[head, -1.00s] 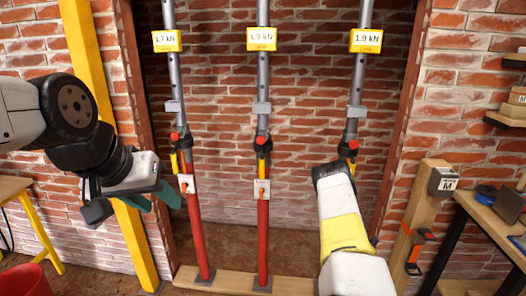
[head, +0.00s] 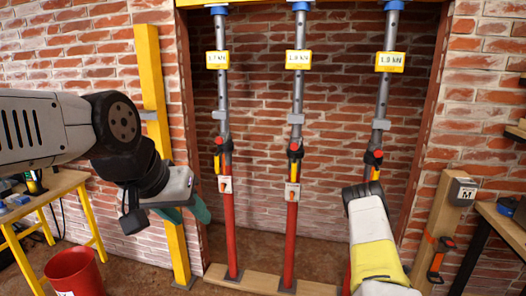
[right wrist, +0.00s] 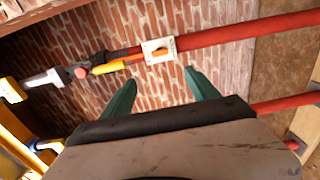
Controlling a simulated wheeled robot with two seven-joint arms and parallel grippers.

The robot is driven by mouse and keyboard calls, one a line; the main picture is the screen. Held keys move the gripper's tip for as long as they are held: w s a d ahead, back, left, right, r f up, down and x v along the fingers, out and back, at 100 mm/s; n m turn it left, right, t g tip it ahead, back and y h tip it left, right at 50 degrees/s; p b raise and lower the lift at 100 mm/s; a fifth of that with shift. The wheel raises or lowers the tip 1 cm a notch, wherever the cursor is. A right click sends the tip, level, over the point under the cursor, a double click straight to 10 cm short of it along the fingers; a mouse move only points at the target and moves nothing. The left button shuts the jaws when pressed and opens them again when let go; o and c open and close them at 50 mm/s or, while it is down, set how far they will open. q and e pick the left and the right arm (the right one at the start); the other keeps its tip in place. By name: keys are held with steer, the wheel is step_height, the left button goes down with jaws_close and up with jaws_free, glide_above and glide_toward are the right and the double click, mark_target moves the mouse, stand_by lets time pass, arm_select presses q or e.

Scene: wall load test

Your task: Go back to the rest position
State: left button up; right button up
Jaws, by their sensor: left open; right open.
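My left gripper (head: 186,212) is in the head view at the left, in front of the yellow upright post, with teal fingers open and nothing between them. My right arm reaches in from the bottom right of the head view, in front of the right prop; its gripper is hidden there. In the right wrist view the right gripper (right wrist: 160,92) has its teal fingers spread apart and empty. A red prop with a white tag (right wrist: 159,50) shows beyond those fingertips.
Three grey-and-red props stand in the wall opening: left prop (head: 229,215), middle prop (head: 290,230), right prop (head: 383,100). Each has a yellow load display. A yellow-legged table (head: 60,185) and red bucket (head: 75,272) are at left. A wooden post (head: 437,215) and shelf are at right.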

steer(key=w+r+m+g+h, duration=0.2)
steer(key=w+r+m, duration=0.25)
steer(key=r, duration=0.55)
steer(key=s+a+r+m+g+y, duration=0.2)
steer(key=s+a+r+m, duration=0.3)
steer(key=r, duration=0.5)
steer(key=s+a+r+m+g+y, duration=0.2)
steer(key=s+a+r+m, duration=0.1)
steer(key=a+r, duration=0.6)
steer(key=s+a+r+m+g+y, duration=0.1)
steer(key=s+a+r, duration=0.2)
steer(key=s+a, duration=0.35)
steer(key=s+a+r+g+y, duration=0.1)
steer(key=s+a+r+y, duration=0.2)
steer(key=s, duration=0.6)
steer(key=s+a+r+m+g, duration=0.1)
steer(key=s+a+r, duration=0.35)
steer(key=s, duration=0.35)
steer(key=s+a+f+g, duration=0.1)
steer(key=s+a, duration=0.3)
steer(key=s, duration=0.7)
steer(key=shift+s+f+g+y, duration=0.15)
steer(key=shift+g+y, duration=0.15)
steer(key=shift+g, duration=0.3)
